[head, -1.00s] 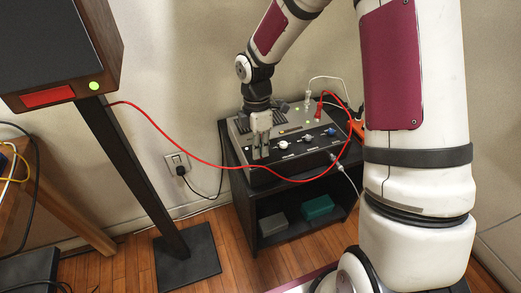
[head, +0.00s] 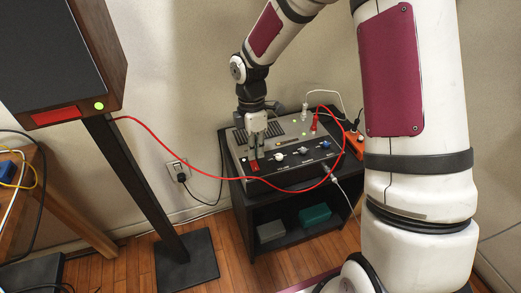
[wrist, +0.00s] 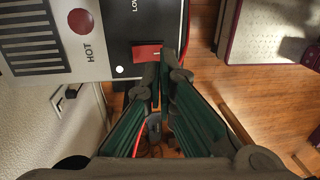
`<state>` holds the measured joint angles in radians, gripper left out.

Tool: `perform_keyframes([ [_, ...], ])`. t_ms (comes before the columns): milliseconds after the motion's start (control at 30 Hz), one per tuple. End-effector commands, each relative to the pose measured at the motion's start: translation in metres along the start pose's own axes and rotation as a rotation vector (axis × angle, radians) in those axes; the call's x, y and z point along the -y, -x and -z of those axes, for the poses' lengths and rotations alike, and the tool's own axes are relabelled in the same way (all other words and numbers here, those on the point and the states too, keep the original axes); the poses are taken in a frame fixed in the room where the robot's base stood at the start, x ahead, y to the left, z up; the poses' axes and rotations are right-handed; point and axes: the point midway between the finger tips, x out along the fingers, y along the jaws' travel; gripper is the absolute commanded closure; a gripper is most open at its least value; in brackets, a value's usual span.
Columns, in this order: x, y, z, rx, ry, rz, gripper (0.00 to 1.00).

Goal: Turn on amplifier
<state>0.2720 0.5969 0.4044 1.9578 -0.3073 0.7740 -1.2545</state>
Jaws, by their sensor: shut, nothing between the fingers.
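The amplifier (head: 236,140) is a grey and black box on top of a black stand. A red switch (head: 254,167) sits at the left of its black control strip; it also shows in the wrist view (wrist: 147,52). My gripper (head: 253,156) is shut and empty, pointing down, with its fingertips just above and behind the switch. In the wrist view the fingertips (wrist: 160,68) meet close beside the switch's lower right edge. I cannot tell whether they touch it, or which way the switch is set.
White and blue knobs (head: 280,157) run along the strip, right of the switch. A red cable (head: 205,163) hangs from the speaker (head: 60,50) to the amplifier. An orange power strip (head: 354,143) is at the right. "HOT" marks the vented top.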

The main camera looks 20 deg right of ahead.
Motion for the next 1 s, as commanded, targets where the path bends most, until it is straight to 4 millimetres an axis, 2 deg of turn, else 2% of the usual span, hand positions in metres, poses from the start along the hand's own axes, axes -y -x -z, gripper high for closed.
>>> perform_keyframes([
  [33, 0.003, 0.016, 0.0, 0.0, -0.001, -0.005, 1.0],
  [100, 0.007, 0.031, -0.001, 0.001, -0.002, -0.005, 1.0],
  [400, 0.02, 0.082, -0.001, 0.0, -0.001, -0.002, 1.0],
  [600, 0.024, 0.095, -0.001, 0.0, -0.001, -0.001, 1.0],
  [1000, 0.024, 0.096, -0.001, 0.0, 0.0, 0.0, 1.0],
])
